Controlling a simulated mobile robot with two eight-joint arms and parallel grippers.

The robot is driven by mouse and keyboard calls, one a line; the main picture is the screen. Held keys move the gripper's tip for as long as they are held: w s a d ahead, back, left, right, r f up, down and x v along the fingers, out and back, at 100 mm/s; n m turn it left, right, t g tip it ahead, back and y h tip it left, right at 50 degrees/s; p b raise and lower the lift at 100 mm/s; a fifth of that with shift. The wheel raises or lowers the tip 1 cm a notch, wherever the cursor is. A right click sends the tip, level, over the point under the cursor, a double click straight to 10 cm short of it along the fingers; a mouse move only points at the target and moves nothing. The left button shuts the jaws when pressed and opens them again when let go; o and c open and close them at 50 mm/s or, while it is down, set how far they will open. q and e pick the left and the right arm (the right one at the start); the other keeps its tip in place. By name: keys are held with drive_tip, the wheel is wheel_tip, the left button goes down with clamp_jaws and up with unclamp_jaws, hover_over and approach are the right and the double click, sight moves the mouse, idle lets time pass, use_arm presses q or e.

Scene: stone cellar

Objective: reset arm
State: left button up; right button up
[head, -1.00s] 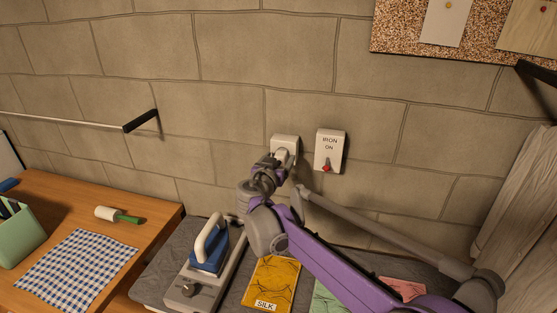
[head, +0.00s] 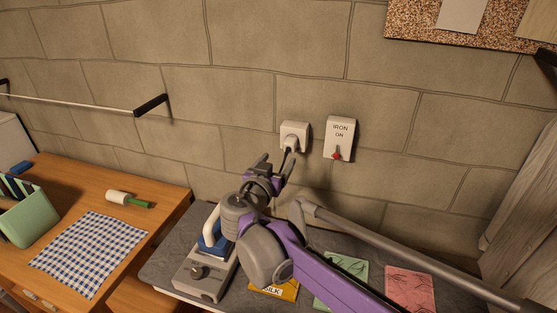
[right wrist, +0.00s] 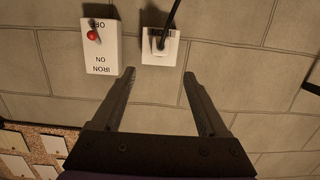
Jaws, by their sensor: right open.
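My right gripper (head: 276,163) is open and empty in front of the wall, just below and left of the white socket (head: 294,136) and apart from it. In the right wrist view the open fingers (right wrist: 159,73) point toward the socket (right wrist: 173,53), with nothing between them. A pale plug (right wrist: 159,44) with a dark cord sits in the socket. My left gripper is not in view.
The iron switch (head: 340,130) is right of the socket, its red lever down, by OFF. A blue iron (head: 210,244) stands on a grey base (head: 207,284), partly behind my arm. Green (head: 346,270) and pink cloths (head: 411,289) lie right.

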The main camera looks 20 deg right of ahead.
drive_tip(key=s+d+f+n+g+y, duration=0.1)
drive_tip(key=s+d+f+g+y, duration=0.15)
drive_tip(key=s+f, duration=0.4)
drive_tip(key=s+d+f+n+g+y, duration=0.1)
drive_tip(key=s+d+f+n+g, duration=0.15)
drive_tip(key=s+f, duration=0.45)
drive_tip(key=s+a+f+n+g+y, duration=0.1)
drive_tip(key=s+a+f+y, duration=0.1)
drive_tip(key=s+f, duration=0.2)
drive_tip(key=s+a+f+n+g+y, duration=0.1)
drive_tip(key=s+a+f+n+y, duration=0.1)
drive_tip(key=s+f, duration=0.3)
drive_tip(key=s+a+y, duration=0.1)
drive_tip(key=s, duration=0.3)
drive_tip(key=shift+s+f+y, duration=0.2)
drive_tip(key=shift+s+y, duration=0.1)
drive_tip(key=shift+y, duration=0.05)
